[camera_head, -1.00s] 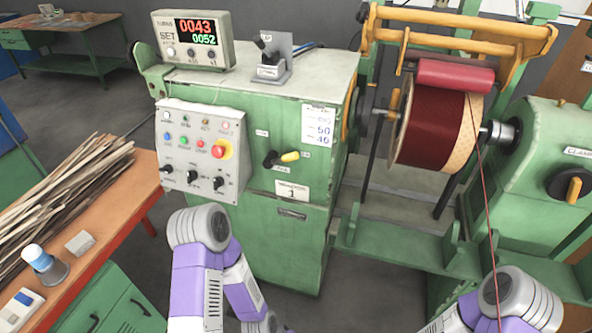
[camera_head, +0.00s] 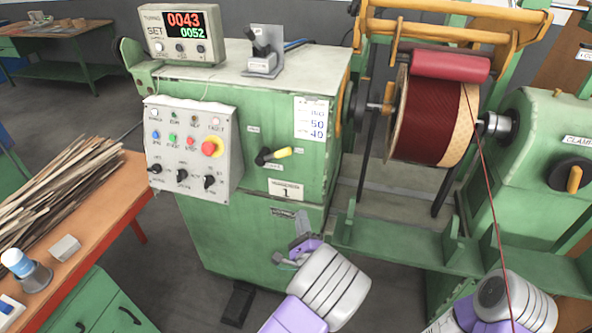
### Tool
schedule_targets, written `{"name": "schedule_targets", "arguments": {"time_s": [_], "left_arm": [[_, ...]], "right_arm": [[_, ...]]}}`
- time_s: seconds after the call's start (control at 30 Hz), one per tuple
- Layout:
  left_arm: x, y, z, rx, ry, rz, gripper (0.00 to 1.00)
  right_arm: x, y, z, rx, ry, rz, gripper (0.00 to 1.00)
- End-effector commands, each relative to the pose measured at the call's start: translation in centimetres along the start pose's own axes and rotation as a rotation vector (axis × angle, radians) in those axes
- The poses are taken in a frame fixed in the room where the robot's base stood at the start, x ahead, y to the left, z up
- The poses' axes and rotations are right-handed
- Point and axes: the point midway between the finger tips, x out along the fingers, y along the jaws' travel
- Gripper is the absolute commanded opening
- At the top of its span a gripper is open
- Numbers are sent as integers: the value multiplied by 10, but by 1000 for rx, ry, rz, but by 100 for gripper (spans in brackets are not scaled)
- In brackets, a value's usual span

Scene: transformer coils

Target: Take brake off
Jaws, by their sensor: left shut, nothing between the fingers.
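A lever with a black base and a yellow tip (camera_head: 273,155) sticks out of the front of the green winding machine (camera_head: 232,230). Its yellow tip points right and slightly up. Small labels sit above and below it, too small to read; I take this lever to be the brake. My left gripper (camera_head: 293,244) is in front of the machine's lower front, below the lever and a little right of it. It is shut, empty and apart from the lever. My right arm shows at the lower right; its gripper is out of view.
A grey control panel (camera_head: 188,183) with a red stop knob is left of the lever. A counter box (camera_head: 181,47) stands on top. The dark red coil (camera_head: 432,115) hangs at the right, with a wire running down. A wooden bench (camera_head: 112,205) with strips is at the left.

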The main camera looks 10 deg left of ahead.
Motion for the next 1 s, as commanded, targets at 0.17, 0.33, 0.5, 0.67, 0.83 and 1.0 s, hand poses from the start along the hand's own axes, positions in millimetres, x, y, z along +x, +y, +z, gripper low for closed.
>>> {"name": "schedule_targets", "arguments": {"time_s": [0.17,0.33,0.5,0.67,0.83,1.0], "left_arm": [[-2,-47,12,155,-114,-135,0],[-3,-55,15,187,-140,-154,0],[-2,-54,15,185,-137,-153,0],[3,-54,15,182,-138,-152,0],[27,-58,19,180,-140,-151,0],[63,-63,23,179,-141,-151,0]], "right_arm": [[4,1,0,0,0,0,43],[4,1,0,0,0,0,43],[4,1,0,0,0,0,43],[5,2,0,0,0,0,43],[9,3,0,0,0,0,43],[16,6,-1,0,0,0,43]]}}
